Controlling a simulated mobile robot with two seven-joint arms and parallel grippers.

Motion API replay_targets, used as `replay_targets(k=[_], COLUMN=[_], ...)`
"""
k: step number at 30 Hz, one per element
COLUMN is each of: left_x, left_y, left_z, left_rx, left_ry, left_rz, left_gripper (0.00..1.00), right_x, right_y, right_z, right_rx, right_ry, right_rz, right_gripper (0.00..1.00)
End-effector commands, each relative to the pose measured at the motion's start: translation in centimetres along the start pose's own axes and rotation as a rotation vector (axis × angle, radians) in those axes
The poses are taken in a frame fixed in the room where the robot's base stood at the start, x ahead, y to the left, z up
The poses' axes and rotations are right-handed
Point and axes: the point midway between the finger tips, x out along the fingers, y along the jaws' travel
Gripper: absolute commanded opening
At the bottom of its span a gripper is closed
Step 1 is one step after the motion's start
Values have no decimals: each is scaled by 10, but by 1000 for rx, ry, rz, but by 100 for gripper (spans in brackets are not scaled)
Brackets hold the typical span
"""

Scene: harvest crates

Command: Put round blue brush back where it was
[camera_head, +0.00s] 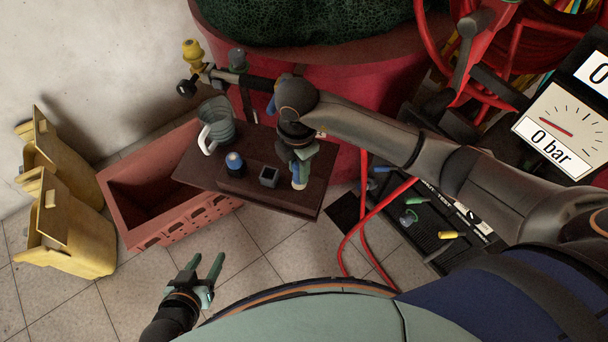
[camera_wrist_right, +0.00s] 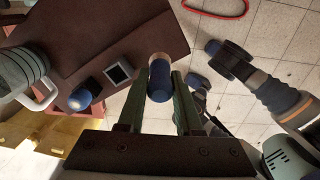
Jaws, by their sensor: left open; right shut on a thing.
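My right gripper (camera_head: 299,163) hangs over the right end of a dark brown board (camera_head: 240,196). It is shut on a round blue brush (camera_wrist_right: 159,82), a short blue cylinder with a pale tan end, which shows between the fingers in the right wrist view. In the head view the fingers hide most of it. A small square dark holder (camera_head: 268,176) with an open top stands on the board to the left of the gripper. Another blue-topped piece with a pale band (camera_head: 235,163) stands further left. My left gripper (camera_head: 206,264) is open and empty, low over the floor.
A grey-green jug (camera_head: 217,122) with a white handle stands at the board's left. A reddish crate (camera_head: 152,235) and yellow bins (camera_head: 72,240) are at the left. A red tub (camera_head: 340,75) is behind. A red hose (camera_head: 364,215) and a black tray (camera_head: 455,262) lie right.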

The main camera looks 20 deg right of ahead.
Motion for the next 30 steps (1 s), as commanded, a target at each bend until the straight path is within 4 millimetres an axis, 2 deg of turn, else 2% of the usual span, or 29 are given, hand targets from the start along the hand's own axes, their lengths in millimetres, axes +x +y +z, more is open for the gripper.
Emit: replay_targets(k=[8,12,15,25,26,30], left_x=[2,5,4,4,4,4], left_y=[-1,-1,-2,-2,-2,-2], left_z=[3,6,5,5,5,5], left_rx=[0,0,0,1,1,1], left_ry=[-1,1,3,5,5,4], left_rz=[-1,-1,-2,-3,-3,-3], left_gripper=[53,53,53,53,53,53], right_x=[18,40,49,52,52,51], right_y=[1,0,1,1,1,1], right_z=[14,15,16,16,16,16], right_rx=[2,0,0,-1,-1,-1], right_ry=[-1,1,0,0,0,0], right_rz=[-1,-3,0,1,1,1], right_gripper=[0,0,0,0,35,51])
